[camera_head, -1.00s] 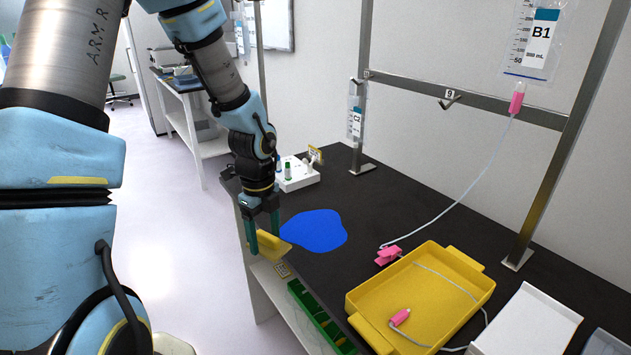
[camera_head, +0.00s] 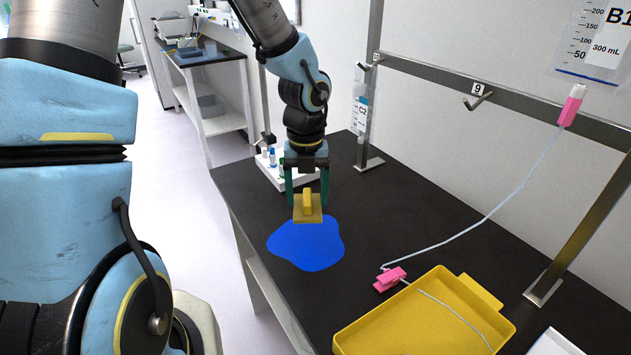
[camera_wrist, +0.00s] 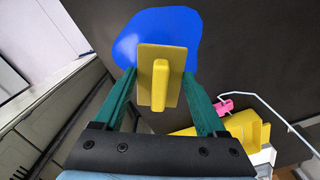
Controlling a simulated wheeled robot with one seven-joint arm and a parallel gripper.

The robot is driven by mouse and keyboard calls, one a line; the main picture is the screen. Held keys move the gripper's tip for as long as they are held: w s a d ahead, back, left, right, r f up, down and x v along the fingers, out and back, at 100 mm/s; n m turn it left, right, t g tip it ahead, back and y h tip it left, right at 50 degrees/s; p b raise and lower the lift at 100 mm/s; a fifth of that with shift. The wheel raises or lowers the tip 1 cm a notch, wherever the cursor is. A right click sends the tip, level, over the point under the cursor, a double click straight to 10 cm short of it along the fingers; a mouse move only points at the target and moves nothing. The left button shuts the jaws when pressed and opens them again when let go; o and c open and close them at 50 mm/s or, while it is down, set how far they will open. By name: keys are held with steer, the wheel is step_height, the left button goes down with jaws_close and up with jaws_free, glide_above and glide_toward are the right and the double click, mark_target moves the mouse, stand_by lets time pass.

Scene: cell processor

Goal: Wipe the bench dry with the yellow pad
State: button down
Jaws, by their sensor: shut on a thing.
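The yellow pad (camera_head: 309,215) has a raised handle and is held by my gripper (camera_head: 307,197), its green fingers on either side. In the head view it overlaps the far edge of a blue puddle (camera_head: 308,248) on the black bench (camera_head: 410,220). I cannot tell whether the pad touches the bench. In the wrist view, the pad (camera_wrist: 171,58) is between the fingertips (camera_wrist: 163,80) and covers part of the blue puddle (camera_wrist: 190,25).
A pink clamp (camera_head: 390,279) with a thin tube lies right of the puddle, near a yellow tray (camera_head: 350,338). A white rack (camera_head: 268,172) with small vials stands behind my gripper. A metal frame post (camera_head: 369,120) rises at the back.

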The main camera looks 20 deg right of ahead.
steer(key=shift+w+d+f, duration=0.1)
steer(key=shift+f, duration=0.1)
step_height(320, 180, down, 6)
steer(key=b, duration=0.5)
steer(key=shift+r+b, duration=0.15)
steer(key=shift+b, duration=0.15)
steer(key=shift+r, duration=0.1)
